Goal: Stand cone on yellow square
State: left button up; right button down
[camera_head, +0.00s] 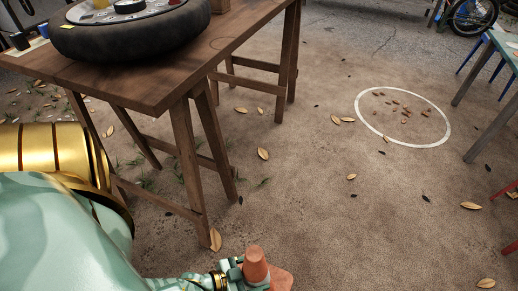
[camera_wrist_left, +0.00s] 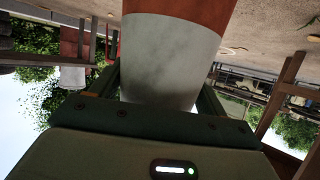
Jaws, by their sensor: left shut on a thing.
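An orange cone (camera_head: 256,264) shows at the bottom edge of the head view, tip up, with part of its base to the right. My left gripper (camera_head: 240,271) is shut on it from the left. In the left wrist view the cone (camera_wrist_left: 172,55) fills the space between the fingers, with a white band and orange above it in the picture. Whether its base touches the ground cannot be told. No yellow square on the ground shows in either view. My right gripper is not in view.
A wooden table (camera_head: 150,75) on trestle legs stands at the upper left, with a tire (camera_head: 130,38) on it. A white ring (camera_head: 448,133) with brown bits inside lies on the ground at right. A greenish table (camera_head: 490,85) stands at the right edge. Leaf-strewn ground between is open.

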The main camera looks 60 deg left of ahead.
pick_arm(q)
jog(key=shift+w+f, duration=0.1)
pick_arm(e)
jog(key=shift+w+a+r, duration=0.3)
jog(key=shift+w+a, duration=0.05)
pick_arm(q)
jog(key=shift+f, duration=0.1)
jog(key=o, duration=2.1)
jog(key=shift+c, duration=0.2)
